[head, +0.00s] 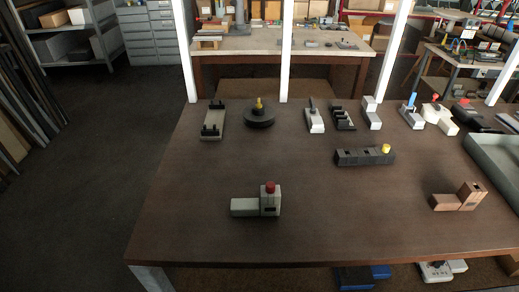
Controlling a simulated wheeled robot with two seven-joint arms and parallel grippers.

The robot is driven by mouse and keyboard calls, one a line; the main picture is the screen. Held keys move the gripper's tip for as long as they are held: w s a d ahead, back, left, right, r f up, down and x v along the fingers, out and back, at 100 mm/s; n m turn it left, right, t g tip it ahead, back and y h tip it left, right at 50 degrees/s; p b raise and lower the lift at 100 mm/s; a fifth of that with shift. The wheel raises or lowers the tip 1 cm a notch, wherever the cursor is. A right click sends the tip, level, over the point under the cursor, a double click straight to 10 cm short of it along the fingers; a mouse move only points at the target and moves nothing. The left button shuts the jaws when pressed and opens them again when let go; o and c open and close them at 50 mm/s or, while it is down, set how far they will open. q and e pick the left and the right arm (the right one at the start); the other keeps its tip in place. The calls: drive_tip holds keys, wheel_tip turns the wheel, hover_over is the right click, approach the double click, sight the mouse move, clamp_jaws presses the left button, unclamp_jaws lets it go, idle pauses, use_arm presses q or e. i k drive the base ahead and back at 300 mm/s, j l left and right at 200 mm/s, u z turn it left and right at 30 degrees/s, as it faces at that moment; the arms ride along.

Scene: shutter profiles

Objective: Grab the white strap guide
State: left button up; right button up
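Several whitish parts stand on the brown table (200,228), and I cannot tell for certain which is the strap guide. A plain white stepped block (371,118) stands in the back row, right of centre. A white part with a dark upright piece (315,126) stands to its left. A white part with a blue upright piece (411,120) and a white part with a red piece on top (438,114) stand to its right. A pale grey L-shaped part with a red knob (244,207) stands alone near the front. Neither gripper is in view.
A black stepped part (344,118), a black disc with a yellow knob (259,117) and a grey-black bar (213,122) share the back row. A long black block (362,157) lies in front of them. A copper-brown part (460,198) and grey tray (492,152) are right. The front left is clear.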

sight(270, 205)
drive_tip(key=k+l, duration=0.85)
drive_tip(key=k, duration=0.15)
drive_tip(key=u, duration=0.05)
